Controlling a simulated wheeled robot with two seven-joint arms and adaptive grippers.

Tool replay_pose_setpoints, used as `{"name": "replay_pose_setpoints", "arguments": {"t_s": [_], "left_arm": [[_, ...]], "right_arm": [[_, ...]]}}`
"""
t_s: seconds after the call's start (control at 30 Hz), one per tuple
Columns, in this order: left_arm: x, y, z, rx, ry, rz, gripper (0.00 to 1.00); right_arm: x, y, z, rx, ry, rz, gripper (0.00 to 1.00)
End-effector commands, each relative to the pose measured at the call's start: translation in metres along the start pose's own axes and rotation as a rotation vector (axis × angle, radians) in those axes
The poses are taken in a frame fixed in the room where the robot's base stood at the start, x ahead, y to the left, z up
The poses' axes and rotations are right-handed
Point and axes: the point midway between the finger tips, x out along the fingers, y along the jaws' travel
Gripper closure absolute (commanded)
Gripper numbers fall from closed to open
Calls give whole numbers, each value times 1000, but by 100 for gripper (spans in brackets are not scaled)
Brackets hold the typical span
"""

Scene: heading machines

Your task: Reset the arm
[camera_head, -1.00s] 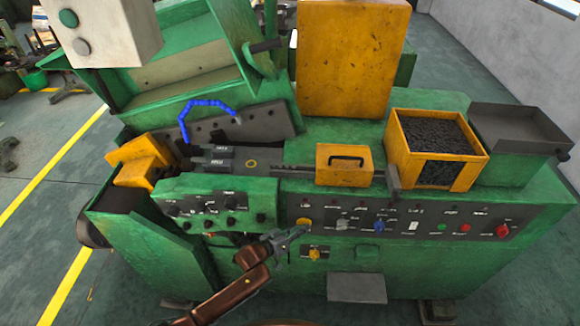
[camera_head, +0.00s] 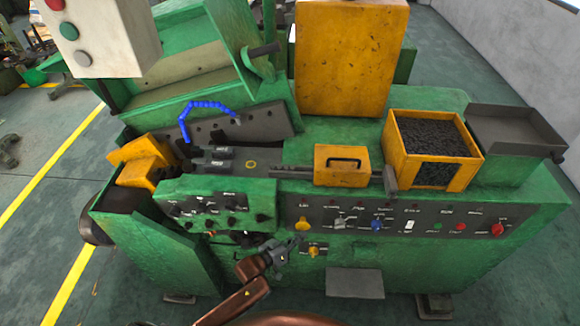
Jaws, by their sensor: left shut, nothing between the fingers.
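My left arm comes in from the bottom of the view, and my left gripper (camera_head: 297,241) is shut and empty. It is in front of the green heading machine (camera_head: 240,285), just below the dark control panel (camera_head: 345,221). Its tip is below a yellow knob (camera_head: 302,224) and left of a lower yellow knob (camera_head: 314,249). I cannot tell whether it touches the machine front. My right gripper is not in view.
The panel carries a blue knob (camera_head: 377,225) and a red knob (camera_head: 496,230). A yellow bin of dark parts (camera_head: 394,146) and a grey tray (camera_head: 515,125) stand at the right. A grey-white box with buttons (camera_head: 100,40) hangs at the upper left. Open floor lies at the left.

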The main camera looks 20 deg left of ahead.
Motion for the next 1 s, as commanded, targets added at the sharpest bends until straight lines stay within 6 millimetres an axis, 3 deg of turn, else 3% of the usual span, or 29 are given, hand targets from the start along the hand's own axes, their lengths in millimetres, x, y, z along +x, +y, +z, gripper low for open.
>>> {"name": "replay_pose_setpoints", "arguments": {"t_s": [0.53,0.67,0.77,0.87,1.0], "left_arm": [[0,-1,1,0,-3,-1,100],[0,-12,13,4,-14,-19,100],[1,-40,44,16,-46,-66,100],[-3,-81,93,38,-99,-136,100],[-19,-143,174,72,-198,-241,100]], "right_arm": [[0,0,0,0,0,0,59],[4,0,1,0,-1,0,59],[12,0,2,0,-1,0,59],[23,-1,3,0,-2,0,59],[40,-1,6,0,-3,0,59]]}}
